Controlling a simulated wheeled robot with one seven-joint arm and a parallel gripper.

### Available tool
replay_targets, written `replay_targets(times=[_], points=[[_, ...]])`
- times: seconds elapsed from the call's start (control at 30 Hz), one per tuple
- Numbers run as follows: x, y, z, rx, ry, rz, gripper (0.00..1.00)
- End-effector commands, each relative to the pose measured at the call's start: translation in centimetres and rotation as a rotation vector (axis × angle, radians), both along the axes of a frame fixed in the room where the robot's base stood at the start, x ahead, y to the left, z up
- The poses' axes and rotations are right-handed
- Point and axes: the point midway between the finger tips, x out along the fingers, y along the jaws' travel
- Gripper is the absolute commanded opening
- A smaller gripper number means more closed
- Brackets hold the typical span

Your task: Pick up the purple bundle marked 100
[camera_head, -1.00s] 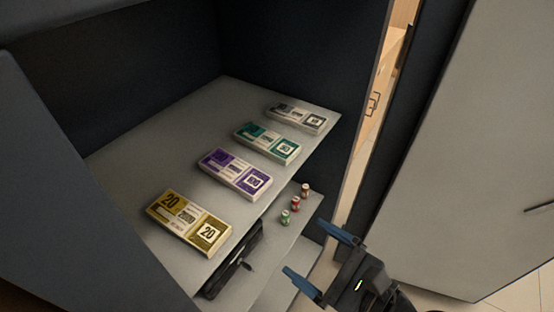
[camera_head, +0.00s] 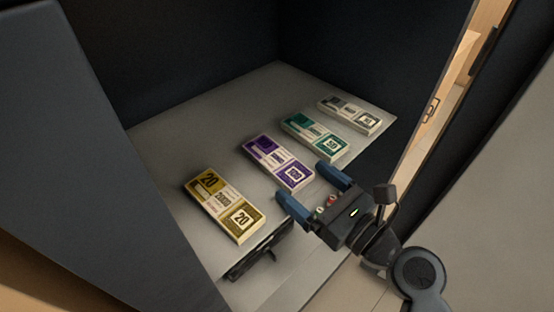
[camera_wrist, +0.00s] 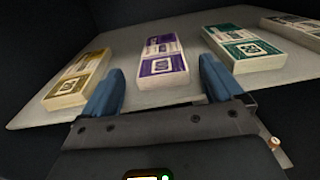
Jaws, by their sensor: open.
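The purple bundle marked 100 (camera_head: 278,162) lies flat on the grey shelf (camera_head: 165,150), second from the front in a row of bundles. My gripper (camera_head: 298,182) is open and empty. Its blue fingers point toward the near end of the purple bundle. In the wrist view the purple bundle (camera_wrist: 163,57) shows ahead, between and beyond the two fingertips (camera_wrist: 163,82). The fingers look apart from it.
A yellow 20 bundle (camera_head: 225,205) lies to the left of the purple one. A green bundle (camera_head: 315,137) and a grey bundle (camera_head: 350,115) lie to its right. Dark walls enclose the shelf.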

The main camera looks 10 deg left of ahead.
Motion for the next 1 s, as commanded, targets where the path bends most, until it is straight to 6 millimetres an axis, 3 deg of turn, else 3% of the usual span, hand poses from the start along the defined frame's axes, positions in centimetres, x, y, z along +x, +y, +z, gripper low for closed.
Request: replay_targets(times=[0.3, 0.57, 1.0], points=[[2.8, 2.9, -0.2, -0.001, -0.001, 0.001, 0.94], [2.9, 3.1, -0.2, -0.001, 0.000, 0.000, 0.94], [2.9, 3.0, -0.2, -0.001, 0.000, 0.000, 0.52]])
